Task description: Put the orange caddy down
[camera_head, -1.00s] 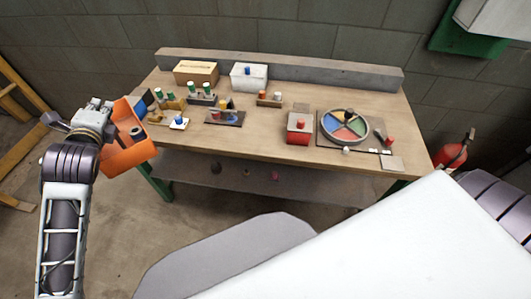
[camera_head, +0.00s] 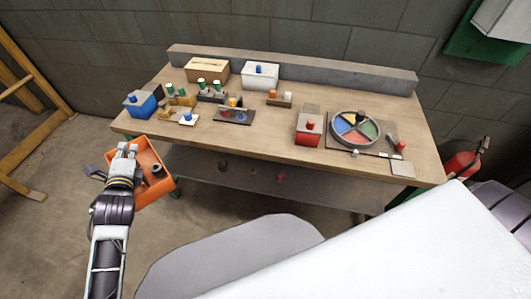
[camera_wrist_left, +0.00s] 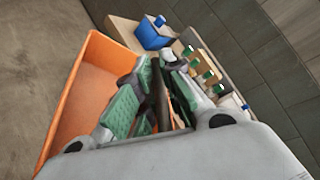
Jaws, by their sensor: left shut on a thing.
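The orange caddy (camera_head: 157,189) hangs off the floor near the table's front left corner, in the head view. My left gripper (camera_head: 130,152) is shut on it at its left side. The caddy is tilted in the picture and holds a dark round thing. In the left wrist view the caddy's orange wall (camera_wrist_left: 72,92) fills the left, beside the green-padded fingers of the left gripper (camera_wrist_left: 152,92). My right gripper is not in view.
The wooden table (camera_head: 260,140) carries a blue box (camera_head: 141,106), a red box (camera_head: 309,130), a white box (camera_head: 260,75), a cardboard box (camera_head: 207,70) and a coloured round tray (camera_head: 333,139). Bare tabletop shows along the front edge. A lower shelf (camera_head: 310,188) lies beneath.

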